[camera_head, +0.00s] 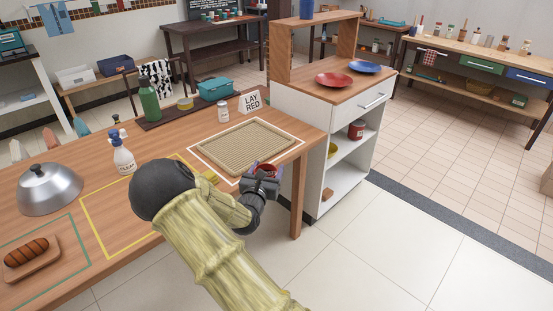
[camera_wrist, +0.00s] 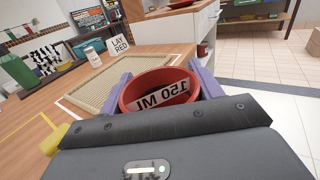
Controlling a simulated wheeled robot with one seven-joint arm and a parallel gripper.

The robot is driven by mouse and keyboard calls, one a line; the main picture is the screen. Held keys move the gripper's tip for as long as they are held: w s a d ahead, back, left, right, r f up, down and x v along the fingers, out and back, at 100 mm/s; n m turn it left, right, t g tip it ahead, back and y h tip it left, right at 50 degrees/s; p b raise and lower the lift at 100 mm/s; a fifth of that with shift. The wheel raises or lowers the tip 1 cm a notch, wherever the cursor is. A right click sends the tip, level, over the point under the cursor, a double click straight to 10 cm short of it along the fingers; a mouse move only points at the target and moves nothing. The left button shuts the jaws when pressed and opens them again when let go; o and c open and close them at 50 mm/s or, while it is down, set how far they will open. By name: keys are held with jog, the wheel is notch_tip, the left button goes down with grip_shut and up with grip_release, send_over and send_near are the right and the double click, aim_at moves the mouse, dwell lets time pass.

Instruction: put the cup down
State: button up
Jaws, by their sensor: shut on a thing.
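In the head view the cup (camera_head: 264,170) shows only in part, behind my gripper (camera_head: 262,178), near the front right edge of the wooden table. A woven tan mat (camera_head: 245,146) lies inside a white outline, just beyond the cup. The mat also shows in the wrist view (camera_wrist: 100,92). The cup's underside is hidden, so I cannot tell whether it touches anything.
A "LAY RED" sign (camera_head: 251,102) and a small white can (camera_head: 222,112) stand behind the mat. A white cabinet (camera_head: 300,120) stands right of the table.

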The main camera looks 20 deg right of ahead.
jog(key=s+a+f+n+t+y, duration=0.3)
jog(key=s+a+f+y, duration=0.3)
jog(key=a+f, duration=0.5)
jog(key=shift+s+a+f+n, duration=0.25)
jog(key=shift+s+a+n, duration=0.45)
jog(key=shift+a, duration=0.2)
